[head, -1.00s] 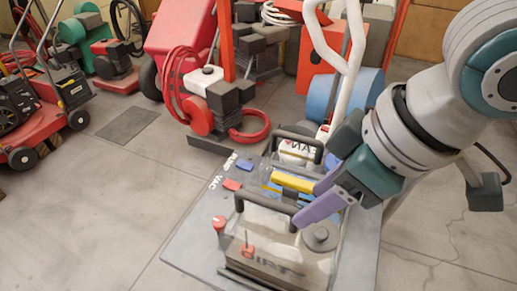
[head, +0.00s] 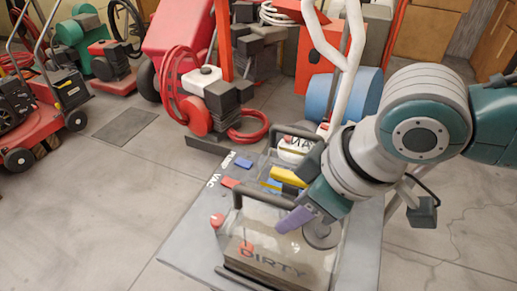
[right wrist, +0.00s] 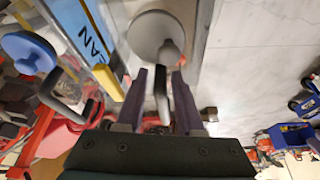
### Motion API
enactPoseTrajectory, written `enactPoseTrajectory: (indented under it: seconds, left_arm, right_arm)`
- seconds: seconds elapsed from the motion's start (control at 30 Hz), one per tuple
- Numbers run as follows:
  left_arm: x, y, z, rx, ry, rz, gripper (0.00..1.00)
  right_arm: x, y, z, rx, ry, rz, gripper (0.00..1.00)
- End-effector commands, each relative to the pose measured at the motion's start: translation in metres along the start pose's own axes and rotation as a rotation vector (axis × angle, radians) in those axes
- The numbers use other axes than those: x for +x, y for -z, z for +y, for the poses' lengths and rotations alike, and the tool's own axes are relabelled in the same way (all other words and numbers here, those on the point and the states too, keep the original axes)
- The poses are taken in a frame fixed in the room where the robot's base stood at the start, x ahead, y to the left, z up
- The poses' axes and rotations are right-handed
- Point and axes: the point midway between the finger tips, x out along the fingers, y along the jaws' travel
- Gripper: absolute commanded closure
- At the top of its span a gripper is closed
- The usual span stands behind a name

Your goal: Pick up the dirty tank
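The dirty tank (head: 268,262) is a clear box marked DIRTY, with a black handle on top and a round grey cap (head: 320,236). It sits at the near end of a grey deck. My right gripper (head: 297,216), with purple fingers, is down at the right end of the handle and hides part of it. In the right wrist view the gripper (right wrist: 163,95) is open, with the dark handle (right wrist: 162,104) between its fingers and small gaps showing. The cap (right wrist: 158,36) lies beyond the fingertips. My left gripper is not in view.
A second tank (head: 295,148) with a black handle stands behind. Blue and red tabs (head: 230,182), a yellow bar (head: 284,180) and a red knob (head: 217,220) are close by. A white upright tube (head: 350,80) rises behind.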

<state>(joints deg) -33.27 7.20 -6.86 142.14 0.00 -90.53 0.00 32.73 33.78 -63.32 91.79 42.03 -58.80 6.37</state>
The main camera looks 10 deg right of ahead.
Motion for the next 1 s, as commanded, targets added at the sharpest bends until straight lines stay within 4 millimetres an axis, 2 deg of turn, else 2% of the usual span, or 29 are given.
enactPoseTrajectory:
  seconds: [0.03,0.3,1.0]
  left_arm:
    - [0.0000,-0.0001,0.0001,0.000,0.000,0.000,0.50]
    - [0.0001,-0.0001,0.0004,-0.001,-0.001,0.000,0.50]
    - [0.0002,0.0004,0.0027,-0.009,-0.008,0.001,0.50]
  right_arm:
    - [0.0000,-0.0002,0.0000,0.000,0.000,0.000,0.70]
    - [-0.0001,-0.0003,0.0001,0.001,0.000,-0.001,1.00]
    - [-0.0001,-0.0006,0.0004,0.001,-0.001,-0.001,1.00]
